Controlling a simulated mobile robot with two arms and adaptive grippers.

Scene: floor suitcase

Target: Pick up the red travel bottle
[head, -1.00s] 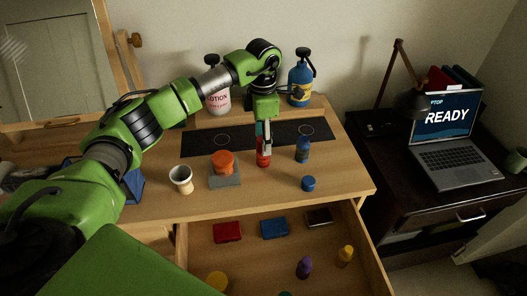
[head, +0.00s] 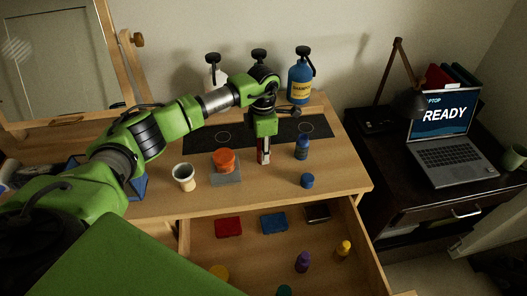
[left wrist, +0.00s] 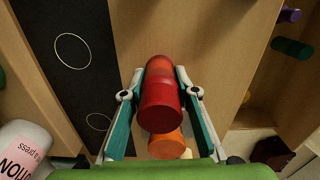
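The red travel bottle (head: 264,152) stands upright on the wooden desk top, right of the orange lid on a grey block. In the left wrist view it is seen end-on as a red cylinder (left wrist: 160,100). My left gripper (head: 263,150) points down over it, partly hiding it in the head view. In the left wrist view the two fingers (left wrist: 160,76) lie along opposite sides of the bottle, with their tips against it. No lift off the desk shows. My right gripper is not in view.
A blue bottle (head: 302,148) and a blue cap (head: 307,181) stand to the right. The orange lid (head: 224,160) and a pale cup (head: 184,177) are to the left. Large pump bottles, including a blue one (head: 300,80), stand behind. An open drawer (head: 270,252) in front holds small items.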

